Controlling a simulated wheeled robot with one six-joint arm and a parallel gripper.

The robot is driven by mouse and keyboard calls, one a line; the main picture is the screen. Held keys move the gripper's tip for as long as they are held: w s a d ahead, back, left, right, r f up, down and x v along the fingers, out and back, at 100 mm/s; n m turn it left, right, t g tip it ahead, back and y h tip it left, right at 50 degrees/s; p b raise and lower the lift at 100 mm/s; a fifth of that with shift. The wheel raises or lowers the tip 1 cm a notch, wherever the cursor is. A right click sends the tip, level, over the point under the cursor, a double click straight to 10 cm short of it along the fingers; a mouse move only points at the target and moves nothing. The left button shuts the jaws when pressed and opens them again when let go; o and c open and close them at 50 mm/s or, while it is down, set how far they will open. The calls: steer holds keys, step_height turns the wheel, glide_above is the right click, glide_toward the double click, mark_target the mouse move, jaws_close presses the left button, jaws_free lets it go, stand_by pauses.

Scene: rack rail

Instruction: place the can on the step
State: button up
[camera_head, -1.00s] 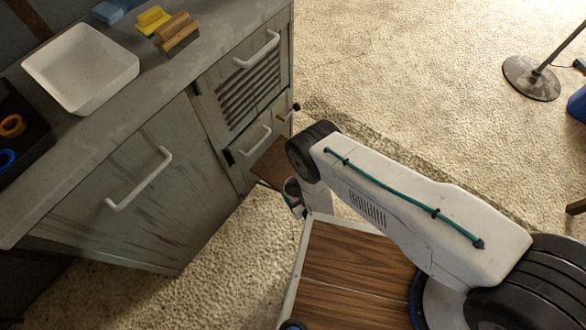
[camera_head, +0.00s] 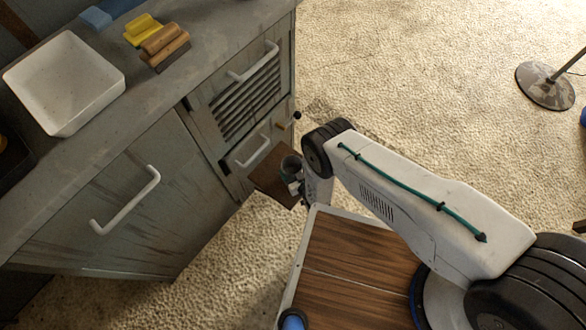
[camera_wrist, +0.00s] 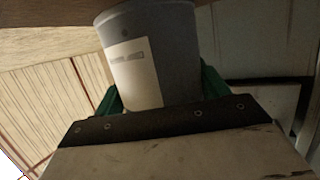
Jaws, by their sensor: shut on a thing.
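The can (camera_head: 290,165) is a grey cylinder with a pale label. It fills the upper middle of the wrist view (camera_wrist: 178,50), upright or nearly so. My gripper (camera_head: 296,186) is shut on it, with green fingers on both sides of the can in the wrist view (camera_wrist: 160,98). The step (camera_head: 267,180) is a small brown board low at the cabinet's front corner. In the head view the can overlaps the step's right part. I cannot tell whether the can's base touches the step; the base is hidden.
The grey cabinet (camera_head: 100,205) with white handles stands at the left, close to the step. On its top are a white tray (camera_head: 65,85), a yellow block (camera_head: 142,28) and a wooden-handled brush (camera_head: 164,45). A metal stand (camera_head: 545,87) is at the far right; the carpet between is clear.

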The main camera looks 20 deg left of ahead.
steer(key=shift+f, duration=0.95)
steer(key=o, duration=1.1)
steer(key=shift+s, duration=0.1)
steer(key=v, duration=1.2)
steer(key=shift+r, duration=0.1)
